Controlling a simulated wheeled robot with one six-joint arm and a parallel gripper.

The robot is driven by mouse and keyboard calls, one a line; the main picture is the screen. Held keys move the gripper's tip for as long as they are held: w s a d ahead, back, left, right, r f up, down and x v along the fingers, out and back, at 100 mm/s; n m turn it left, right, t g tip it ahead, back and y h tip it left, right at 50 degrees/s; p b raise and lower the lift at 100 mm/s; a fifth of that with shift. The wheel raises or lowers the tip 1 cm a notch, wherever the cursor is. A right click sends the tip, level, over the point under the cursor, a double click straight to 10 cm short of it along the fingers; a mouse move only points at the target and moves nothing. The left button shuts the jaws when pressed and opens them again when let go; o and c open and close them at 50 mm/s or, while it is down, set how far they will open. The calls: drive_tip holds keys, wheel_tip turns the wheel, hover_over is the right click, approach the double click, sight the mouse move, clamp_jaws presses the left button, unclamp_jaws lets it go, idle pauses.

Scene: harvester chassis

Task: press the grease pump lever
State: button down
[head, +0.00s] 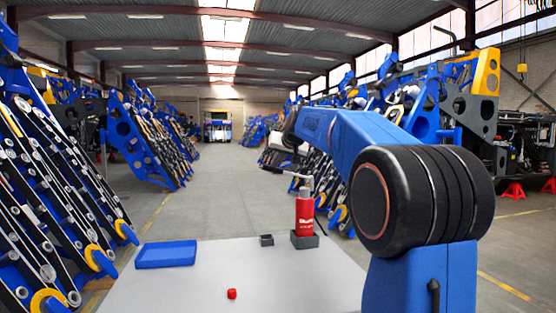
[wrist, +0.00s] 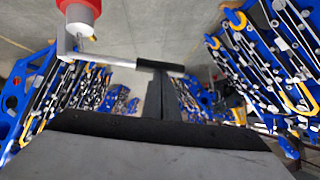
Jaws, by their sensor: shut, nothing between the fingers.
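The red grease pump (head: 305,212) stands upright in a dark base at the back right of the grey table. Part of it shows at the top left of the wrist view (wrist: 82,8). Its lever is a grey bar (wrist: 105,60) with a black handle (wrist: 158,66); in the head view the lever (head: 297,175) shows small above the pump. My gripper (wrist: 162,82) is shut, and its dark fingertips are right at the black handle. I cannot tell whether they touch it. In the head view the fingers are too small to make out clearly.
Blue harvester parts (head: 140,140) line both sides of the hall, with clear floor between.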

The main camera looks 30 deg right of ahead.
wheel_tip(320, 180, down, 8)
drive_tip(key=a+n+g+h, duration=0.1)
drive_tip(key=a+n+h, duration=0.1)
drive_tip(key=shift+w+h, duration=0.25)
drive_tip(key=shift+h, duration=0.05)
idle(0.4)
idle(0.3)
drive_tip(key=w+r+v, duration=0.1)
drive_tip(key=r+v, duration=0.1)
drive_tip(key=v, duration=1.1)
drive_tip(key=shift+w, duration=0.4)
drive_tip(key=shift+r, duration=0.15)
